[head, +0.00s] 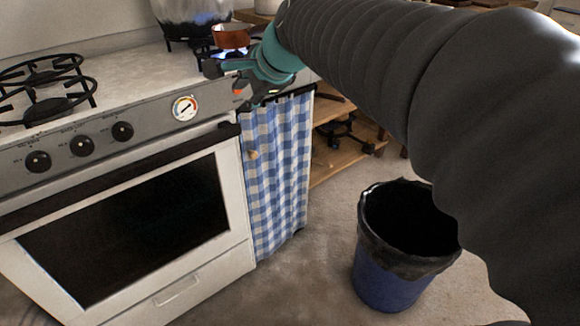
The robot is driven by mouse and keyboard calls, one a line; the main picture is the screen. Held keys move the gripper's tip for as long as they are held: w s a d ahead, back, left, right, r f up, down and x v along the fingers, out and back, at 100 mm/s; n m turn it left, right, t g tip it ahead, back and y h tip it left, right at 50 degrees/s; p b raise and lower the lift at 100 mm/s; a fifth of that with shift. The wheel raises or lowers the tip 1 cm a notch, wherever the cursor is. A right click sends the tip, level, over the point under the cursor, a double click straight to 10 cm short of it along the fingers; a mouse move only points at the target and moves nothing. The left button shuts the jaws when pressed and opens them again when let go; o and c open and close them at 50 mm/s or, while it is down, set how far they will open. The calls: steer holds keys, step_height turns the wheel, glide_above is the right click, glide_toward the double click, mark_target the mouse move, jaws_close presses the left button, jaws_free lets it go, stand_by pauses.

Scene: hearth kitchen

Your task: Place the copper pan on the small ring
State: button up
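The copper pan (231,36) is small, with an orange-brown outside and a pale rim. It appears upright at the back right of the white stove, over or at the small ring (203,49), a black grate with a blue glow beside it. I cannot tell whether the pan rests on the ring or hangs just above it. My gripper (224,78) is at the stove's right front edge, just in front of and below the pan in the picture. The pan's handle is not clearly visible, and my wrist covers that area. I cannot make out whether the fingers hold anything.
A large glass-like pot (190,18) stands behind and left of the pan. Empty black burner grates (45,95) are at the left. A checked curtain (277,165) hangs below my gripper. A lined blue bin (385,285) stands on the floor at right, near low wooden shelves (340,155).

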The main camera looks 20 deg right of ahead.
steer(key=s+d+f+n+g+h, duration=0.1)
steer(key=s+f+n, duration=0.7)
steer(key=s, duration=0.3)
steer(key=s+d+f+n+g+h, duration=0.1)
steer(key=s+f+n+g+h, duration=0.1)
steer(key=s+f+n, duration=0.6)
steer(key=s, duration=0.3)
steer(key=shift+d+f, duration=0.15)
steer(key=shift+d, duration=0.15)
